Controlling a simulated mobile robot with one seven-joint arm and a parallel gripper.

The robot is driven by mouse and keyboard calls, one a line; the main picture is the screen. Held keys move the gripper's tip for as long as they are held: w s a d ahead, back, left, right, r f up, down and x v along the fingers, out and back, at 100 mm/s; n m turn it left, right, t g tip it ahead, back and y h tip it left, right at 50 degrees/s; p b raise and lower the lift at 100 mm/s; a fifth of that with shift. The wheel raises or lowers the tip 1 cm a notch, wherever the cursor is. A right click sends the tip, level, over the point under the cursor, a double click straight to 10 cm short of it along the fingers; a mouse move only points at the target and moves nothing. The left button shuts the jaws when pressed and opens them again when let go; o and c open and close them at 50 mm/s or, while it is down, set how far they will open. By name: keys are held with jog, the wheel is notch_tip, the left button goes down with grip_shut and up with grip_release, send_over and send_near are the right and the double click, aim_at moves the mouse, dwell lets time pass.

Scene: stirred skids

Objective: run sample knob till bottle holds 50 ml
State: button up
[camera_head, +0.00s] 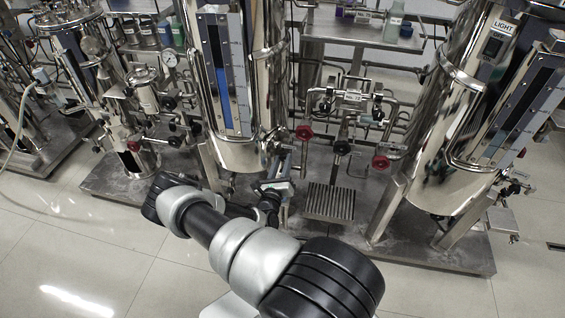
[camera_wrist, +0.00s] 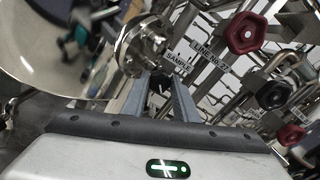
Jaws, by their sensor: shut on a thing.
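My gripper (camera_wrist: 160,90) is shut on a small dark knob (camera_wrist: 159,82) beside a white "SAMPLE" label (camera_wrist: 178,63) in the wrist view. Most of the knob is hidden between the fingers. In the head view my gripper (camera_head: 273,190) is at the foot of the middle steel tank (camera_head: 235,156), and the knob cannot be made out there. I cannot pick out the sample bottle or its level in either view.
A red knob (camera_wrist: 246,33) with a "LINE NO. 27" label and a black knob (camera_wrist: 274,94) sit close right of my gripper. Several red-handled valves (camera_head: 304,132) and pipes are right of the tank. A grated step (camera_head: 330,201) stands low beside it. Floor at the lower left is clear.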

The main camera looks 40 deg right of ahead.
jog(key=o, duration=1.1)
jog(key=shift+a, duration=0.1)
jog(key=p+v, duration=0.3)
jog(key=v, duration=1.4)
jog(key=shift+s+p, duration=0.25)
jog(key=shift+p, duration=0.1)
